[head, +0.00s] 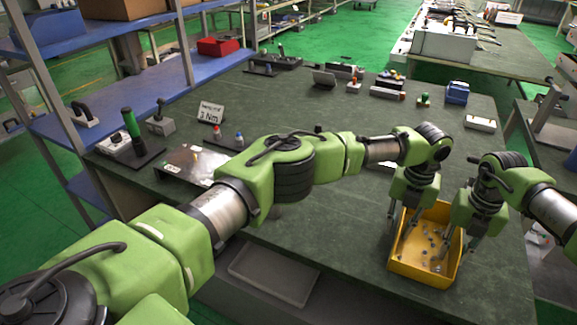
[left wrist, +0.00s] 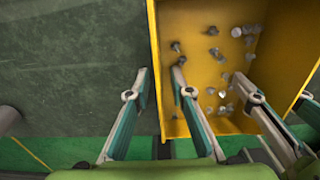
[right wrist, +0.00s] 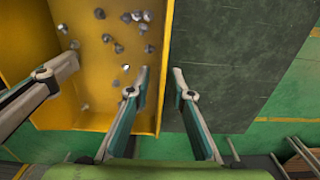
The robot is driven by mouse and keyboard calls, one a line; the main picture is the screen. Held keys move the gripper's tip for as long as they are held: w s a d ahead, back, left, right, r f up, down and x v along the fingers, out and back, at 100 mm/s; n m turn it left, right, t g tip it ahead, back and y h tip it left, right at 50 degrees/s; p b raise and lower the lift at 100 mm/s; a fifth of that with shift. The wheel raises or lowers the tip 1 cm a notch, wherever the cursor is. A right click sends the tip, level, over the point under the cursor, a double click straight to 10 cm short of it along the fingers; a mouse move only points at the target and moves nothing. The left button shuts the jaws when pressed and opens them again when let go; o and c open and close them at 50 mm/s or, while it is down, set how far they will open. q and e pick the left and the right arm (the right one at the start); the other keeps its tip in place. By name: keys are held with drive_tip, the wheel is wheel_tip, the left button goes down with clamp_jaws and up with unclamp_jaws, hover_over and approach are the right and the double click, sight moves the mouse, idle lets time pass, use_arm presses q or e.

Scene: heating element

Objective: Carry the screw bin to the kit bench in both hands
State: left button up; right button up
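The yellow screw bin (head: 421,271) sits on the dark green bench top near its front edge, with several loose screws inside. My left gripper (head: 403,227) points down over the bin's left wall. In the left wrist view its two fingers (left wrist: 159,82) stand apart, one on each side of that wall (left wrist: 156,50). My right gripper (head: 461,241) points down over the right wall. In the right wrist view its fingers (right wrist: 159,80) also stand apart on both sides of that wall (right wrist: 167,45). Neither gripper appears closed on the bin.
The bench (head: 330,235) is clear left of the bin, under my left arm. A sign (head: 210,112), tools and small parts stand along its left and far sides. A blue box (head: 457,92) is at the far right. Another bench (head: 510,62) stands behind.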

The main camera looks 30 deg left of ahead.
use_arm(q)
wheel_tip(320, 180, up, 11)
drive_tip(key=shift+r, duration=0.2)
use_arm(e)
drive_tip(key=shift+r, duration=0.35)
wheel_tip(320, 180, up, 11)
drive_tip(key=shift+r, duration=0.15)
idle(0.3)
